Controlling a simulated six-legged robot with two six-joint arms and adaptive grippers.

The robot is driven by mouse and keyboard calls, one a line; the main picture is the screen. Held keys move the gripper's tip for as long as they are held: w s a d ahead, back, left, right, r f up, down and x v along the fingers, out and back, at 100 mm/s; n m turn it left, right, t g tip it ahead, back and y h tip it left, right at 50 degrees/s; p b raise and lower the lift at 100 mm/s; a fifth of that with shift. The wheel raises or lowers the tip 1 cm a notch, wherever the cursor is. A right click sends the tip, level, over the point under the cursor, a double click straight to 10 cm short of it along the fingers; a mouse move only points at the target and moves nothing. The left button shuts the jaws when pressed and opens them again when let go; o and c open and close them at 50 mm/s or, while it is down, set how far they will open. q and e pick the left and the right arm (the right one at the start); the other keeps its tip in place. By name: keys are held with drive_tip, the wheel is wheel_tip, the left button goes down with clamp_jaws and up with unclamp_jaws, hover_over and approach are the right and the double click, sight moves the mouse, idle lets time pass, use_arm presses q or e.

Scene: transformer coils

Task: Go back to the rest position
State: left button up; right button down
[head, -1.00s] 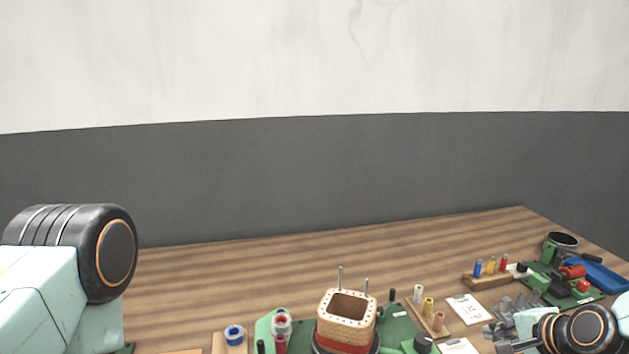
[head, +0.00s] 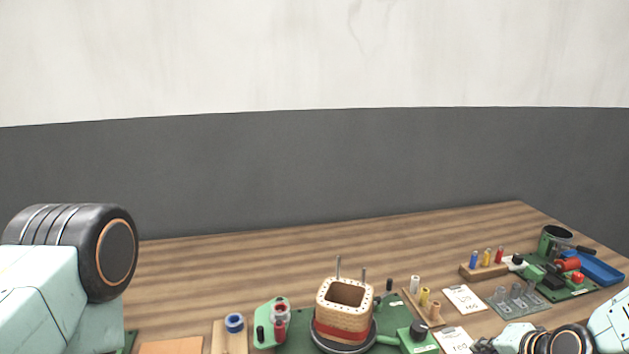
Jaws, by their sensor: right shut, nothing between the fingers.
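My right gripper (head: 484,346) is at the bottom edge toward the right, small and partly cut off. It is shut and empty, beside a white card (head: 453,339) near the front of the table. My right arm reaches in from the right edge. My left arm shows at the left edge, but its gripper is out of view. A square wooden coil former (head: 344,297) with a red band stands on a round dark base on a green winding machine (head: 395,337), apart from my right gripper.
The wooden table (head: 230,268) is clear toward the back.

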drive_tip(key=s+a+f+n+g+b, duration=0.3)
drive_tip(key=s+f, duration=0.5)
drive_tip(key=s, duration=0.3)
drive_tip(key=s+a+f+n+g+h+b, duration=0.1)
drive_tip(key=s+a+f+n+g+b, duration=0.2)
drive_tip(key=s+f, duration=0.6)
drive_tip(key=s+a+f+n+g+b, duration=0.2)
drive_tip(key=s+a+f+n+b, duration=0.1)
drive_tip(key=s+f, duration=0.6)
drive_tip(key=s, duration=0.4)
drive_tip(key=shift+n+g+h+b, duration=0.3)
drive_tip(key=shift+n+g, duration=0.1)
drive_tip(key=shift+d, duration=0.1)
